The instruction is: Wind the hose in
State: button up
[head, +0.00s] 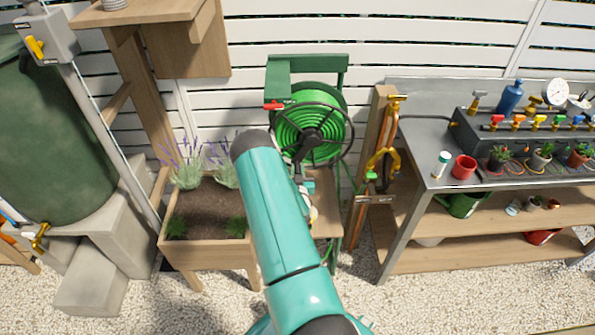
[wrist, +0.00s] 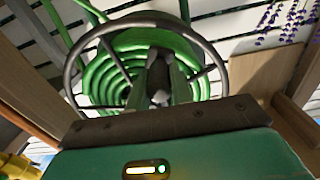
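The hose reel stands against the white fence in the head view. Its green hose (head: 290,125) is coiled on the drum, under a green frame (head: 306,66). A dark spoked handwheel (head: 350,128) is on the front of the reel. In the wrist view, the handwheel (wrist: 72,60) fills the upper middle with the coiled hose (wrist: 108,82) behind it. My gripper (wrist: 160,62) points at the wheel's centre. Its fingers overlap the hub in this view, so contact and the gap between them are unclear. In the head view my arm partly hides it below the wheel.
A planter (head: 205,250) with lavender stands left of my arm. A wooden post (head: 370,160) holding an orange and yellow fitting (head: 384,155) is right of the reel. Further right is a bench (head: 425,170) with pots. A green barrel (head: 50,130) stands far left. Gravel lies in front.

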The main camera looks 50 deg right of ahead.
grip_shut()
jog(key=shift+s, duration=0.1)
jog(key=shift+s+d+f+n, duration=0.25)
jog(key=shift+s+d+n, duration=0.4)
jog(key=shift+n, duration=0.3)
jog(key=shift+s+d+f+n, duration=0.25)
jog(key=shift+s+d+n, duration=0.35)
jog(key=shift+n, duration=0.4)
jog(key=shift+s+d+f+n, duration=0.25)
jog(key=shift+s+d+n, duration=0.25)
jog(key=shift+s+n, duration=0.35)
jog(key=o, duration=0.6)
grip_release()
jog(key=shift+o, duration=0.2)
jog(key=shift+w, duration=0.15)
